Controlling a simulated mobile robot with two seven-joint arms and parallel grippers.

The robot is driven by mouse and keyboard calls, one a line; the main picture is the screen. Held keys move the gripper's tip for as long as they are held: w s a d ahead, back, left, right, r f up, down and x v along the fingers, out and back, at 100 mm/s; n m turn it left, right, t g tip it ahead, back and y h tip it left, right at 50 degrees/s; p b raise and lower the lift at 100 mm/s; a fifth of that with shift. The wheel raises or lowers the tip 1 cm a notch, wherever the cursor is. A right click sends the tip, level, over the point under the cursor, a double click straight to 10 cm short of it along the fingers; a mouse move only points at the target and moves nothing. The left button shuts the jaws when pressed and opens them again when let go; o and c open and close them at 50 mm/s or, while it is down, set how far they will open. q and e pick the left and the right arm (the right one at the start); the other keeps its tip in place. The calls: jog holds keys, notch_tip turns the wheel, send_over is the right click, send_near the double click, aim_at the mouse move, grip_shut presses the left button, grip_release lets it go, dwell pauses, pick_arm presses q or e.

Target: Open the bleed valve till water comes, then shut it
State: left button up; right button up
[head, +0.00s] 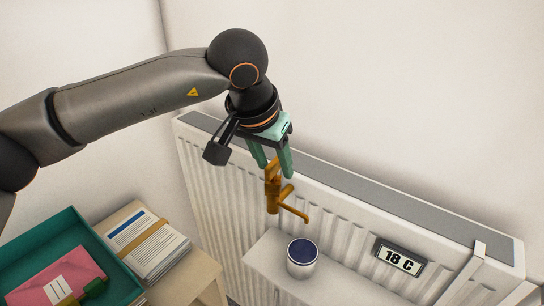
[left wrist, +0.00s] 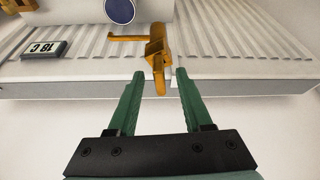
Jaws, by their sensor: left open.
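The bleed valve (head: 273,190) is orange-brass, with an upright key or handle on top and a thin spout (head: 293,213) pointing down to the right. It is on the front of the white radiator (head: 215,165). A white cup (head: 301,262) with a dark blue inside stands below the spout. My left gripper (head: 272,170) is open, with green fingers at the valve's top. In the left wrist view the valve (left wrist: 156,50) shows just beyond and between the two fingertips, and nothing is gripped. No water shows at the spout. My right gripper is not in view.
A display reading 18 C (head: 399,257) is on the radiator's front side. The cup stands on a white ledge (head: 258,258). At lower left are a teal tray (head: 75,225) with a pink card and a strapped paper stack (head: 143,240) on a wooden surface.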

pick_arm(q)
grip_shut()
dwell(0.4)
grip_release()
jog(key=v, duration=1.2)
jog(key=shift+r+b, duration=0.25)
jog(key=shift+b, duration=0.1)
